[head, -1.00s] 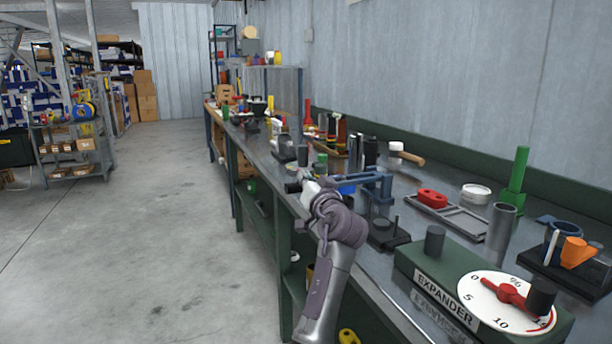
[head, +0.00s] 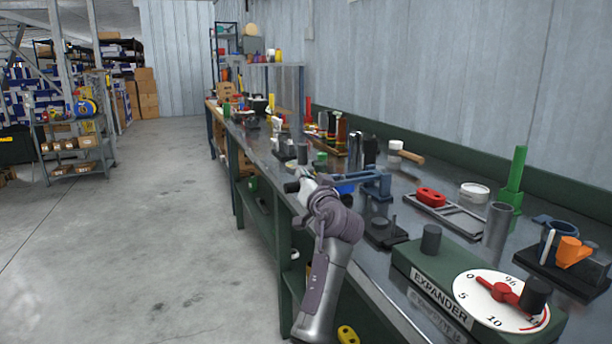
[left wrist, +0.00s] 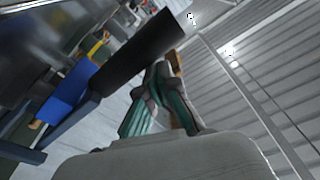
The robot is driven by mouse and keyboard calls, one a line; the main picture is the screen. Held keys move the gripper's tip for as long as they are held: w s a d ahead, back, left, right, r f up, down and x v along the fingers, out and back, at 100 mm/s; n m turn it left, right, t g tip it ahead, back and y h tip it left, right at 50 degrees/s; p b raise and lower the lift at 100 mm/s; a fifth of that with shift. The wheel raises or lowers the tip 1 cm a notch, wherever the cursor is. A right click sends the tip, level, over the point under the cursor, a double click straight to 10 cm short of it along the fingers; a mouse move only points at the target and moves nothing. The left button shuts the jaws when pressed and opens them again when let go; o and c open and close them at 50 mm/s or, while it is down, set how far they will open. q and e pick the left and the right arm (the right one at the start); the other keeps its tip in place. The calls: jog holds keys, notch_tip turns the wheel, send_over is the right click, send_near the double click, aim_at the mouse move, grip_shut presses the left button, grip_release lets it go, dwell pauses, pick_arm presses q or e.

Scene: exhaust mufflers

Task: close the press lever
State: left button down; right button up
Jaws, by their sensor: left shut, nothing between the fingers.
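The blue press (head: 376,184) stands on the bench with its dark base (head: 386,232) at the front. The lever's black grip (head: 291,187) sticks out over the bench's front edge, and it shows large in the left wrist view (left wrist: 128,55), with a blue-grey bar (left wrist: 72,125) running from it. My left gripper (head: 308,183) is at the grip. In the left wrist view its fingers (left wrist: 160,72) are shut and empty, their tips close against the grip's side; I cannot tell whether they touch. My arm hides part of the lever. My right gripper is not in view.
A green expander box (head: 440,275) with a dial stands at the near right. The floor (head: 140,240) left of the bench is clear.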

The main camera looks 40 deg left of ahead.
pick_arm(q)
notch_tip(320, 180, up, 3)
jog(key=shift+a+p, duration=0.1)
jog(key=shift+p, duration=0.4)
jog(key=v, duration=1)
jog(key=shift+w+d, duration=0.2)
jog(key=shift+w, duration=0.15)
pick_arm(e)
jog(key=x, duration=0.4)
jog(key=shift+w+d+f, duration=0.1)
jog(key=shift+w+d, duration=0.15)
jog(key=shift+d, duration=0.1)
